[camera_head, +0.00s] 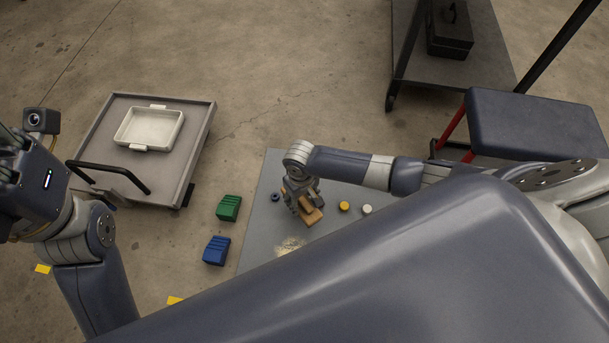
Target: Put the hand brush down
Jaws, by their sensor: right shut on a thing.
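The hand brush (312,216) has a tan, wooden-looking body and is at my right gripper, over the grey tabletop (259,222). My right gripper (304,208) points down and is shut on the brush. Part of the brush is hidden by the fingers, and I cannot tell whether it touches the tabletop. A patch of pale crumbs (289,245) lies on the tabletop below and left of the brush. My left arm is at the left edge, and its fingers are not in view.
A yellow-orange round piece (344,206), a whitish one (366,209) and a dark ring (275,197) lie near the brush. Green (228,208) and blue (216,251) bins stand left of the table. A cart (197,140) holds a white tray (121,138). A padded stool (530,115) is at right.

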